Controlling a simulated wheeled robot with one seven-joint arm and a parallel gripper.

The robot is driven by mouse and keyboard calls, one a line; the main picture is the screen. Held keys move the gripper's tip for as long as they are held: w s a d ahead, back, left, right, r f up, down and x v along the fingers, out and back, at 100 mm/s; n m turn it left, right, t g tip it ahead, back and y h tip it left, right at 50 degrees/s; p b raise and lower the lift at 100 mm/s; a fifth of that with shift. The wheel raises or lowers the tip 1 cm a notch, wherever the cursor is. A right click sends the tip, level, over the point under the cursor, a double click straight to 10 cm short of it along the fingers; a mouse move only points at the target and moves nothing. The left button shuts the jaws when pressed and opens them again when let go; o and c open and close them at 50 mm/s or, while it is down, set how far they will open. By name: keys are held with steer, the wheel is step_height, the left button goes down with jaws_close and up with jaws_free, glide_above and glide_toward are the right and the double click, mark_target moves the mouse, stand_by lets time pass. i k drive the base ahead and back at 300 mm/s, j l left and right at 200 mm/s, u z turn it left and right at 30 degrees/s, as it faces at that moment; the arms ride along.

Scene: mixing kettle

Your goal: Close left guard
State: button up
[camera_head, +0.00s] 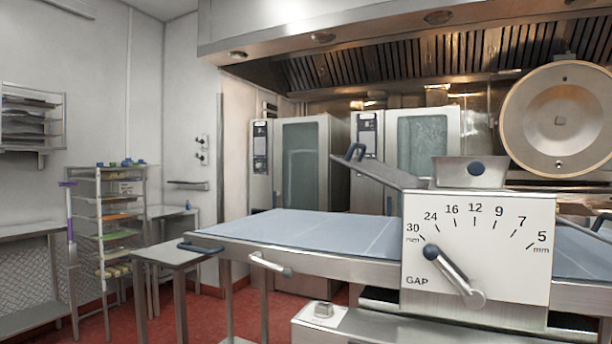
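The left guard (385,174) is a grey metal panel on the left side of the dough sheeter's head. It slants up and to the left from the head, and its outer edge stands well above the blue belt. A dark looped handle (355,152) sits at that raised outer end. The left belt table (300,230) stretches out flat below it, with a clear gap between. The white GAP dial plate (480,245) covers the front of the head and hides part of the guard's inner end. My gripper is not in view.
The gap lever (455,275) sticks out on the dial plate, its knob near 30. A bar handle (270,264) juts from the belt table's front edge. A round steel disc (562,120) stands at right.

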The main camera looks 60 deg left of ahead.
mark_target(399, 181)
steer(key=u, duration=1.9)
steer(key=k+l+u, duration=0.15)
steer(key=u, duration=0.3)
steer(key=k, duration=0.05)
